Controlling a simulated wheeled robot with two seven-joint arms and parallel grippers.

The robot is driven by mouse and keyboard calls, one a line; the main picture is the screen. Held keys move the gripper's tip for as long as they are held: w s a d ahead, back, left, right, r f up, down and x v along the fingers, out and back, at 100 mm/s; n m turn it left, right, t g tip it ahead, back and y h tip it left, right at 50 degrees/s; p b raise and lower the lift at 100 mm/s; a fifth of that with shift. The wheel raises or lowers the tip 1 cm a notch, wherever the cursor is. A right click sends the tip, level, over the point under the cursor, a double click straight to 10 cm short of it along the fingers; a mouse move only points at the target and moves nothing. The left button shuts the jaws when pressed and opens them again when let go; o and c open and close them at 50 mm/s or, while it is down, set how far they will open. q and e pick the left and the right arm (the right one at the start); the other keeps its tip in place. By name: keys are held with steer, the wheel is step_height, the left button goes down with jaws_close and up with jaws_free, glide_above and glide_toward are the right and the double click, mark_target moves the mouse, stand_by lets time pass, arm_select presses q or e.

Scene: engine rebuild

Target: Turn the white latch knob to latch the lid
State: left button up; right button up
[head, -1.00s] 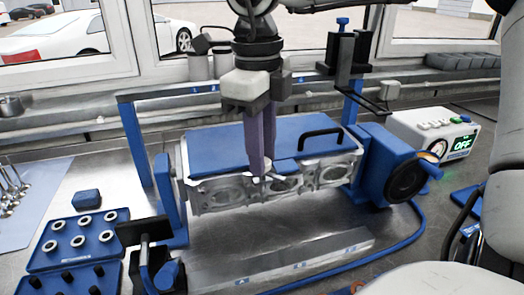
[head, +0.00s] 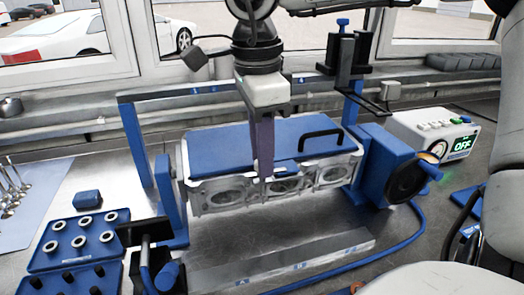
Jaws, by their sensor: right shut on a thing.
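The blue lid (head: 225,147) with a black handle (head: 320,134) lies flat on the grey metal engine block (head: 225,192), held in a blue stand. My right gripper (head: 263,178) points straight down at the middle of the lid's front edge. Its fingers are lined up one behind the other in this view, shut on the white latch knob, which they hide almost wholly. I cannot tell how far the knob is turned. My left gripper is not in view.
A blue tray of rings (head: 75,243) sits at the left.

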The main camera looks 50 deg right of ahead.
stand_by(0.3)
steer(key=o, duration=1.1)
steer(key=shift+c, duration=0.2)
step_height(320, 180, up, 10)
steer(key=shift+s+a+r, duration=0.15)
steer(key=shift+a, duration=0.25)
